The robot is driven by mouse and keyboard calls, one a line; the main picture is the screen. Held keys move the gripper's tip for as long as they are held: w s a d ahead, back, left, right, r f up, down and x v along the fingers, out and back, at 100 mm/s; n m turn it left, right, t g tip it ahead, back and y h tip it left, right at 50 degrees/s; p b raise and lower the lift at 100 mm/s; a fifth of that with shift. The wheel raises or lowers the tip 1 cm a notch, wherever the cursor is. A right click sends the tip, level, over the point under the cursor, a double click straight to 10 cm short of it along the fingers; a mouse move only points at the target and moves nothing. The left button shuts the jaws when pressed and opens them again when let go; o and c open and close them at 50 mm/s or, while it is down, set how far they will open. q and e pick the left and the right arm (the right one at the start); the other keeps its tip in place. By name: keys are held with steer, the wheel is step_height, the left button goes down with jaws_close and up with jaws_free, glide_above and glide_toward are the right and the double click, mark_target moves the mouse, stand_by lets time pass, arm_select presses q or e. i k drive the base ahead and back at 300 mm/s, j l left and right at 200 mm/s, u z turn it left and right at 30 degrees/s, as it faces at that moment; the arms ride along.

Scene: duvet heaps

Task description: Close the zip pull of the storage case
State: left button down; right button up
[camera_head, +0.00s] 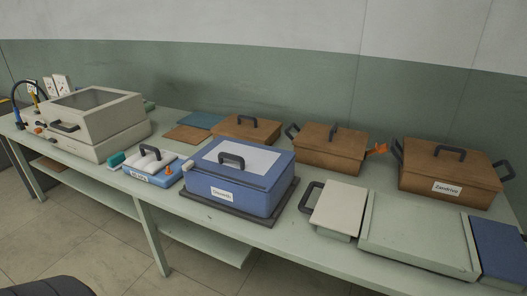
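No zip pull and no clearly zipped storage case can be made out. The closest case-like things are lidded boxes with handles on a long pale green bench (128,180). A blue box (229,196) with a white panel, dark handle and front label sits on a dark tray (272,217) in the middle. A brown box (446,182) with a dark handle and white label stands at the right. Two more brown boxes stand behind, one at centre right (325,150) and one further left (245,131). Neither gripper is in view.
A beige machine (95,122) with a windowed lid stands at the left end. A small blue-and-white tray (150,170) lies beside the blue box. A pale box (338,207) with a dark handle and a wide pale tray (420,233) fill the right front. Floor lies below.

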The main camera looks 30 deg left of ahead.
mark_target(190, 164)
steer(key=u, duration=1.45)
